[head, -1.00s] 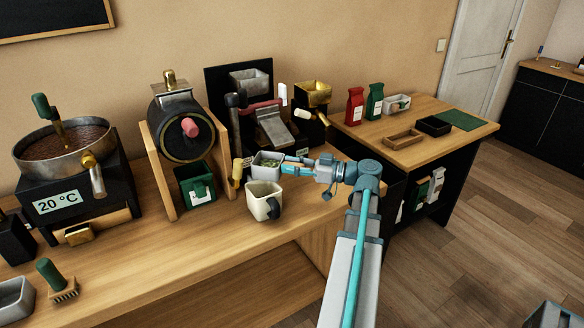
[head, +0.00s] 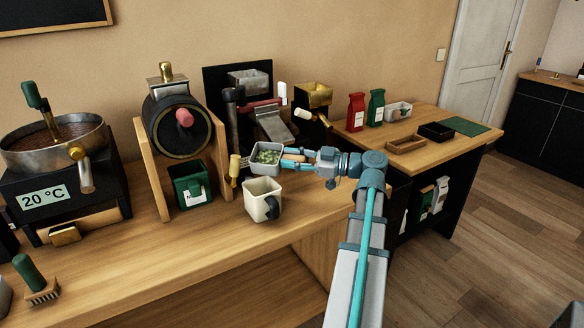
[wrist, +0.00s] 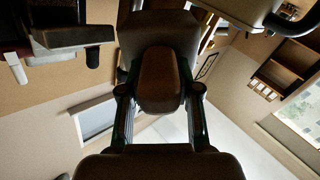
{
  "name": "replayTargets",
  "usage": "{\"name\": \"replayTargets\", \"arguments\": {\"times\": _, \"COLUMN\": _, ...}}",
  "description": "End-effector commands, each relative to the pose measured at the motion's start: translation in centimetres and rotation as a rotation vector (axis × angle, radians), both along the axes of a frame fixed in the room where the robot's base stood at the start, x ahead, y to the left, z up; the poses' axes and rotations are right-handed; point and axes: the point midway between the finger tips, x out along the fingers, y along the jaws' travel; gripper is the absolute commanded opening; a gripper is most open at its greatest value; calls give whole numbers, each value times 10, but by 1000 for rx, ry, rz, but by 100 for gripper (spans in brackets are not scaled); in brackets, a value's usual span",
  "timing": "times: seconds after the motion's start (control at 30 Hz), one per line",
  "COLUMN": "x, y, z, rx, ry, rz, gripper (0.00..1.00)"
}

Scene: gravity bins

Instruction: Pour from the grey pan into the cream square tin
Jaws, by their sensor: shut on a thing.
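The grey pan (head: 257,170) holds green beans (head: 268,157) and is up off the bench in the head view. It is just behind and above the cream square tin (head: 259,206), apart from it. My gripper (head: 291,159) is shut on the pan's wooden handle, from the right. The handle (wrist: 160,80) also shows between my fingers in the wrist view. The tin stands upright on the wooden bench, its dark handle to the right. Part of it seems to show at the top right of the wrist view (wrist: 235,8). The inside of the tin looks empty where visible.
A drum roaster (head: 178,125) with a green tin (head: 192,186) below stands to the left. The bench front (head: 180,255) is clear.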

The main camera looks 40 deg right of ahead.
Motion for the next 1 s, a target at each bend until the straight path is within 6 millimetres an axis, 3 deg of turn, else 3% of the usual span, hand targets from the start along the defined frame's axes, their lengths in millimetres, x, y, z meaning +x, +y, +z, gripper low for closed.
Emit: {"name": "replayTargets", "arguments": {"times": 1.0, "x": -2, "y": 3, "z": 2, "rx": -291, "ry": -173, "rz": 0, "gripper": 0}}
